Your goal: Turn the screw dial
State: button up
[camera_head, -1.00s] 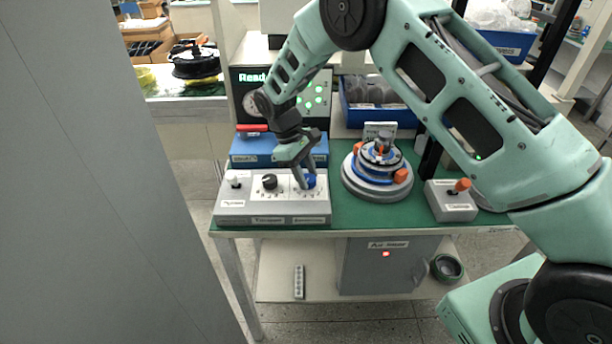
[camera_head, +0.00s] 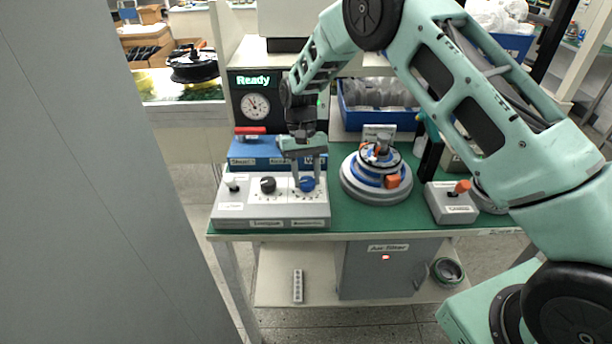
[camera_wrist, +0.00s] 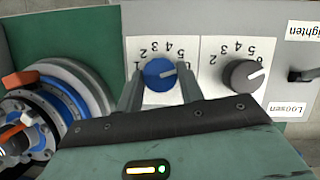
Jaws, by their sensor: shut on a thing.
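The control box (camera_head: 245,208) is a grey panel at the front left of the green bench. It carries a blue dial (camera_head: 307,184), a black dial (camera_head: 268,185) and a small toggle at its left end. My gripper (camera_head: 307,181) points down at the blue dial with its fingers on either side of it, shut on it.
A round motor fixture with blue and orange parts (camera_head: 376,176) stands right of the box. A grey box with an orange-topped lever (camera_head: 452,207) is farther right. Behind are a blue box with a red handle (camera_head: 250,147) and a display reading "Ready" (camera_head: 253,81).

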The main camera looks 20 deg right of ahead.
jog(key=shift+m, duration=0.6)
jog(key=o, duration=1)
jog(key=shift+y, duration=0.3)
jog(key=b+v, duration=0.2)
jog(key=v, duration=1.5)
jog(key=shift+r+b, duration=0.15)
jog(key=shift+b, duration=0.25)
